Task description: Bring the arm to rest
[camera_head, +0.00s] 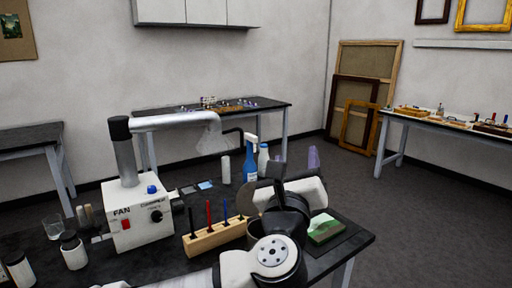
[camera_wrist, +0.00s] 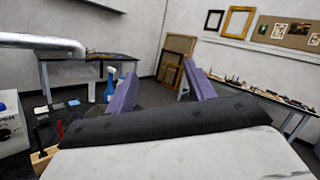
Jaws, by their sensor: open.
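My gripper (camera_wrist: 160,72) shows in the wrist view with two purple fingers spread well apart. Nothing is between them. In the head view my arm reaches up over the front right of the dark worktable (camera_head: 345,243), and the purple fingertips of my gripper (camera_head: 298,156) point away toward the back of the room. The gripper is raised above the table, apart from the things on it. My arm hides part of the table and of what stands there.
On the worktable stand a white fan box (camera_head: 138,217) with a silver duct (camera_head: 172,122), a wooden holder (camera_head: 215,238) with pens, a blue spray bottle (camera_head: 250,163) and a green-topped block (camera_head: 325,229). Frames (camera_head: 359,115) lean at the back wall. Floor right of the table is clear.

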